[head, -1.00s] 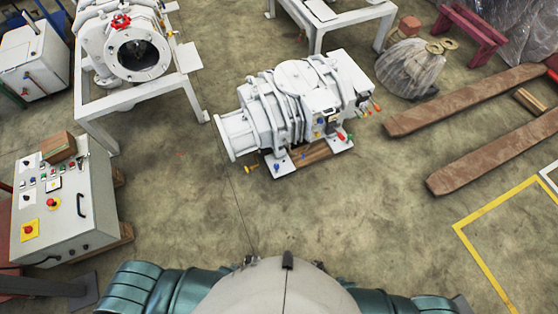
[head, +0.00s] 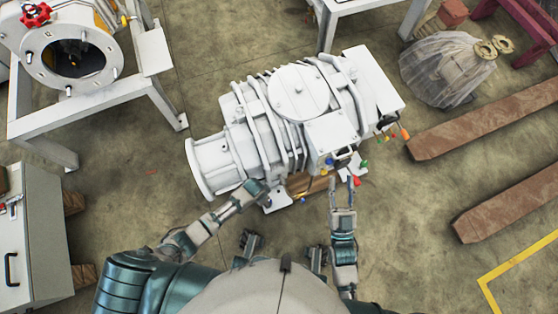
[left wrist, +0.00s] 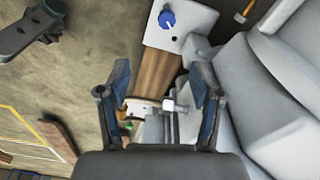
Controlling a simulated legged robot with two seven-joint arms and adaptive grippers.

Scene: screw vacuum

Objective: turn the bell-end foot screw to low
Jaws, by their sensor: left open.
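The pale grey vacuum pump (head: 290,110) stands in the middle of the head view, with its round bell end (head: 200,168) at the left. In the left wrist view a blue knob-like screw (left wrist: 167,19) with a white pointer mark stands on a white foot plate (left wrist: 192,22) beside a wooden block. My left gripper (left wrist: 162,88) is open and empty, with the screw beyond its fingertips. In the head view it is close over the bell-end foot and partly hides it. My right gripper (head: 342,188) is open and empty in front of the pump's right part.
Coloured small handles (head: 390,136) stick out at the pump's right end. A white frame with a flanged vessel (head: 72,58) stands at the left, above a control cabinet (head: 25,240). Brown beams (head: 490,118) lie at the right.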

